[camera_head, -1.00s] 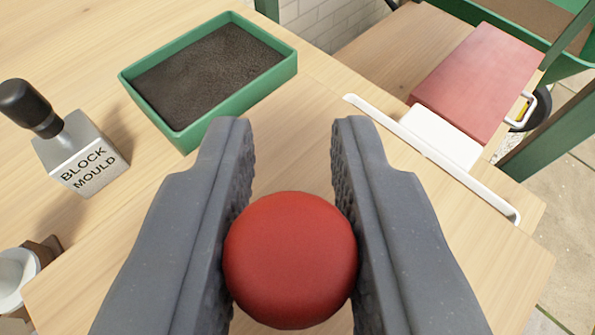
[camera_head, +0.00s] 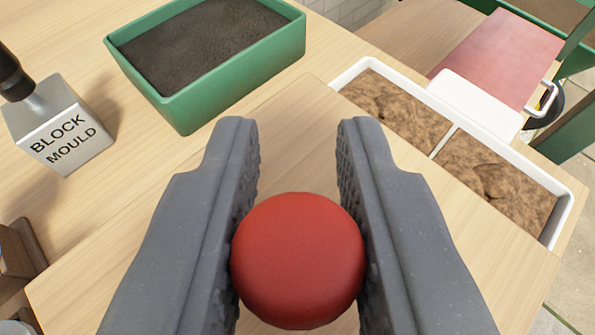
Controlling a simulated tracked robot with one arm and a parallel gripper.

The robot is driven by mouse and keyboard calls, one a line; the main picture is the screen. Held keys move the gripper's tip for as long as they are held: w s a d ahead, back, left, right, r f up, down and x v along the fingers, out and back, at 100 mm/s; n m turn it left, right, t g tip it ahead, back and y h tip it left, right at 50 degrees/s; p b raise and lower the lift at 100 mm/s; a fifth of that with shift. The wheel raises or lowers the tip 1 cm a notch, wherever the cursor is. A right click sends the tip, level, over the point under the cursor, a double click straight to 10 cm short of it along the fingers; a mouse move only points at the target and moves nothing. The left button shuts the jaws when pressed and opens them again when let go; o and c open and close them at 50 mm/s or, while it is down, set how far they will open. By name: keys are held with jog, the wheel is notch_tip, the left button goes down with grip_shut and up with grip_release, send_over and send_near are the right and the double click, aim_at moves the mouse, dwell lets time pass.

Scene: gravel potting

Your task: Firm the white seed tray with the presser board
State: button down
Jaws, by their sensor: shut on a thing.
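My gripper (camera_head: 298,150) is shut on the red round knob (camera_head: 298,260) of the presser board. The pale wooden board (camera_head: 290,115) spreads out below the fingers, and its knob is between the two grey pads. The white seed tray (camera_head: 566,210) is at the right, past the board's right edge. Brown, lumpy soil (camera_head: 495,185) shows in two sections split by a white divider. The board hides the tray's near side in this view. I cannot tell the height gap between board and tray.
A green tray of dark soil (camera_head: 298,45) stands at the upper left. A metal block mould (camera_head: 60,125) with a black handle is at the left. A white label plate (camera_head: 475,105) is at the seed tray's far side.

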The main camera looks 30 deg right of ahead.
jog(key=shift+f, duration=0.55)
dwell(0.9)
jog(key=shift+r, duration=1.55)
